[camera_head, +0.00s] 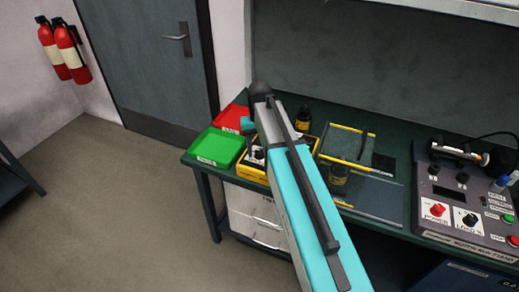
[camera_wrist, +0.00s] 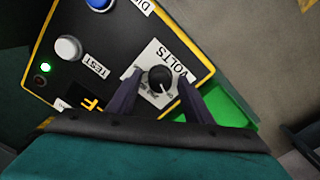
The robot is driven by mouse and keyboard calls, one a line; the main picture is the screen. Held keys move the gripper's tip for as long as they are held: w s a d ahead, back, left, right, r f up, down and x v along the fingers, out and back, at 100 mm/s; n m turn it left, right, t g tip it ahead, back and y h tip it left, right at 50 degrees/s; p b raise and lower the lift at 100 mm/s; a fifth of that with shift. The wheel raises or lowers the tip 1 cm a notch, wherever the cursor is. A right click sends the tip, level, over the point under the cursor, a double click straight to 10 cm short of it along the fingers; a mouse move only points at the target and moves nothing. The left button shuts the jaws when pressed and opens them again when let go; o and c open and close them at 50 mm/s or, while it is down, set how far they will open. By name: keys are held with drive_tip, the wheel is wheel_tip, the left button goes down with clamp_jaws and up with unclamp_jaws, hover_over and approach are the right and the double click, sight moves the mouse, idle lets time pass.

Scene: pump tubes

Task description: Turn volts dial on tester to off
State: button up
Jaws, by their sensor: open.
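The tester is a black panel (camera_wrist: 105,55) with a yellow edge in the wrist view. Its volts dial (camera_wrist: 159,78) is a round black knob with a white pointer line, on a white plate labelled VOLTS. My gripper (camera_wrist: 158,92) is open, with one finger on each side of the dial; I cannot tell whether they touch it. The small scale print around the dial is partly hidden by the fingers and too small to read fully. In the head view the yellow tester (camera_head: 252,172) is on the bench, mostly hidden behind my arm.
A green tray (camera_head: 217,148) and a red tray (camera_head: 232,117) stand left of the tester. A white button (camera_wrist: 68,48), a blue button (camera_wrist: 99,3) and a lit green lamp (camera_wrist: 45,67) are on the panel. A pump control box (camera_head: 465,200) is at the bench's right.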

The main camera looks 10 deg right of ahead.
sight(260, 151)
wheel_tip(260, 151, up, 14)
drive_tip(key=p, duration=0.8)
drive_tip(key=shift+p, duration=0.4)
drive_tip(key=shift+s+f, duration=0.15)
drive_tip(key=shift+f, duration=0.05)
idle(0.4)
